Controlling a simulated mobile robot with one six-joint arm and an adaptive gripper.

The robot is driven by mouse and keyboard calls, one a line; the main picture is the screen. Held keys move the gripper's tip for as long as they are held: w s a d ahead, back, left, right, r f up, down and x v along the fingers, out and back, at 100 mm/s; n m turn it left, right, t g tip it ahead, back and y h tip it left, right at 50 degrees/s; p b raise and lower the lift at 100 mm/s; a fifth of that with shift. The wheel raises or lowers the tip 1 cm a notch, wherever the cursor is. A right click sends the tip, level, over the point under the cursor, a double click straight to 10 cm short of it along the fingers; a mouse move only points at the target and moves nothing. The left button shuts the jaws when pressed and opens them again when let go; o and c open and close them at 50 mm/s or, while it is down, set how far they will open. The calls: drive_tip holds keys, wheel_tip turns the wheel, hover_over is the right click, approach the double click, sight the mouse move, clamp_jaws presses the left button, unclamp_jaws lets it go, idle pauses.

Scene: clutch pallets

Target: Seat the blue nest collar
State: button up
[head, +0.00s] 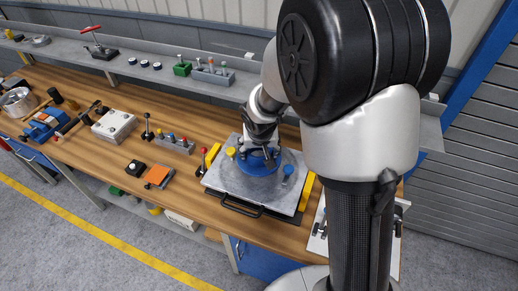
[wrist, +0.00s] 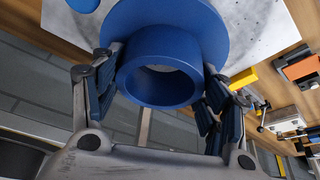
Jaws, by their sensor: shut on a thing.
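The blue nest collar (head: 258,165) is a short tube with a wide round flange. It is over the grey metal pallet plate (head: 221,178) on the workbench. In the wrist view the collar (wrist: 165,62) shows its open tube end toward me, with the flange on the plate side. My gripper (head: 262,148) is above the plate, and its two fingers (wrist: 160,80) are shut on the tube from both sides. I cannot tell whether the flange touches the plate, and whatever lies under it is hidden.
An orange block (head: 157,174) and a peg rack (head: 174,143) stand to the left.

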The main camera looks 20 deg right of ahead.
drive_tip(key=shift+f+b, duration=2.45)
drive_tip(key=shift+b, duration=0.4)
idle(0.6)
drive_tip(key=o, duration=1.3)
drive_tip(key=shift+o, duration=1.2)
drive_tip(key=shift+r+p, duration=2.55)
drive_tip(key=shift+r, duration=1)
